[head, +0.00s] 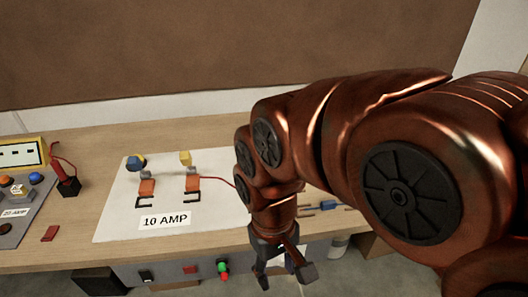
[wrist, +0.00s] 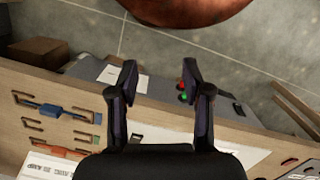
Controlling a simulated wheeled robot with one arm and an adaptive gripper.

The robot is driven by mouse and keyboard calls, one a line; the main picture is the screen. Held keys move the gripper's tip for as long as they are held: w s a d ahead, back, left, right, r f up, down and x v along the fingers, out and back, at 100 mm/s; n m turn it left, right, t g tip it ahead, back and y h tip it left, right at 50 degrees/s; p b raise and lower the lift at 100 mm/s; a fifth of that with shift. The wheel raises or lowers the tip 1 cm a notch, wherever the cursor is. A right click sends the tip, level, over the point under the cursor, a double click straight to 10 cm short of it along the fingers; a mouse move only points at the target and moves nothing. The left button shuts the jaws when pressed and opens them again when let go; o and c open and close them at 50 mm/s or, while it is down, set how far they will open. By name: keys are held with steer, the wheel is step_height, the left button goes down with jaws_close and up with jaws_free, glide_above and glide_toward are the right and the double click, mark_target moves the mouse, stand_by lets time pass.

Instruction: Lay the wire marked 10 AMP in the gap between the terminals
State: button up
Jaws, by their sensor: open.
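My gripper (head: 285,272) is open and empty, pointing down past the bench's front edge, apart from the wires.
A panel with red and green buttons (head: 223,269) is on the bench front. A meter (head: 22,155) and a red-handled post (head: 67,186) stand at the left. A red wire (head: 218,179) runs from the right terminal behind my arm. Boxes (wrist: 38,52) stand on the floor.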

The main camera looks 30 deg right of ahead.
steer(key=w+d+r+m+b, duration=0.1)
steer(key=w+d, duration=0.2)
steer(key=w, duration=0.4)
steer(key=w+d+r+m+t+b, duration=0.1)
steer(key=w+d, duration=0.2)
steer(key=w, duration=0.4)
steer(key=w+d+r+m+b, duration=0.1)
steer(key=w+d, duration=0.2)
steer(key=w, duration=0.4)
steer(key=shift+m+t, duration=0.4)
steer(key=shift+m, duration=0.2)
steer(key=w+d+f, duration=0.1)
steer(key=w+d, duration=0.3)
steer(key=w, duration=0.1)
steer(key=w+d+f+b, duration=0.1)
steer(key=w+d, duration=0.4)
steer(key=w+d+f, duration=0.1)
steer(key=w+d, duration=0.3)
steer(key=w, duration=0.1)
steer(key=shift+w+d+f+b, duration=0.2)
steer(key=shift+d+f+b, duration=0.05)
steer(key=shift+d+b, duration=0.15)
steer(key=shift+w+d+f, duration=0.2)
steer(key=shift+w+d, duration=0.05)
steer(key=shift+d, duration=0.05)
steer(key=shift+s+a+f+p, duration=0.1)
steer(key=shift+f+p, duration=0.95)
steer(key=shift+f, duration=2.75)
jaws_close()
